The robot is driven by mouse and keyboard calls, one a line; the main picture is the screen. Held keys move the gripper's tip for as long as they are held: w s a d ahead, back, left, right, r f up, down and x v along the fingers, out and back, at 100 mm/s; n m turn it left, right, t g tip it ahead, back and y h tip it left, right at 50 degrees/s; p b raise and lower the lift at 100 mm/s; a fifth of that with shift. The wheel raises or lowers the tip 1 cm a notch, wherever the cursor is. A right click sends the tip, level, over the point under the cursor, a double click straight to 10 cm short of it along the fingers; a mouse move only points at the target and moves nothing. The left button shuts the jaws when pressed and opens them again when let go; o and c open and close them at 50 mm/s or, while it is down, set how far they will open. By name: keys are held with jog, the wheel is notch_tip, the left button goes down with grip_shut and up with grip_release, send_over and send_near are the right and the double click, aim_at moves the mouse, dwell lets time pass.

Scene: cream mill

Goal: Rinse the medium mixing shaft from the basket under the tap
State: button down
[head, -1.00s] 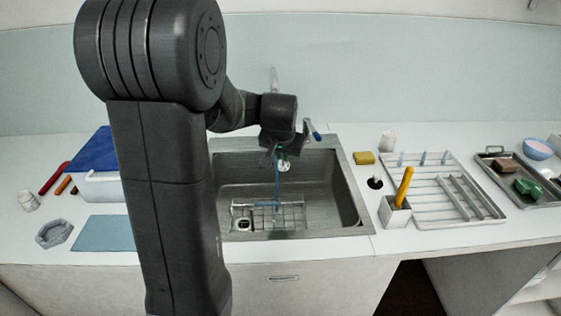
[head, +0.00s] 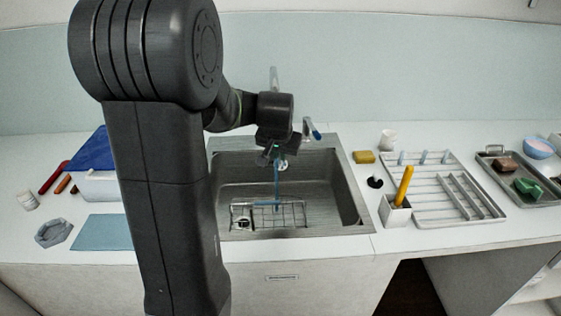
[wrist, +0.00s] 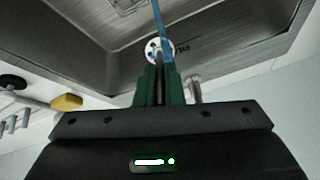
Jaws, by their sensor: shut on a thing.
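A thin blue shaft (head: 277,182) hangs upright below my gripper (head: 270,158) over the sink; it also shows in the wrist view (wrist: 164,22). My gripper (wrist: 160,88) is shut on its upper end. The lower end is at the wire basket (head: 292,208), and I cannot tell if it touches the basket. The basket stands in the grey sink (head: 350,200). The tap (head: 274,78) rises behind my gripper, partly hidden by my arm, and its spout is hidden. A lever with a blue end (head: 316,134) stands to its right. I cannot tell whether water runs.
Right of the sink are a yellow sponge (head: 364,157), a black plug (head: 375,182), a holder with a yellow handle (head: 404,186) and a drying rack (head: 427,217). A blue mat (head: 102,233) lies on the left. The sink rim surrounds the shaft.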

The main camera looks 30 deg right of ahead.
jog(key=s+a+b, duration=0.1)
jog(key=s+a, duration=0.3)
jog(key=s, duration=0.2)
jog(key=shift+s+a, duration=0.25)
jog(key=shift+a, duration=0.05)
dwell(0.3)
dwell(1.1)
jog(key=s+a+r+p, duration=0.2)
jog(key=s+a+r, duration=0.1)
jog(key=s+r, duration=0.1)
dwell(0.5)
dwell(0.7)
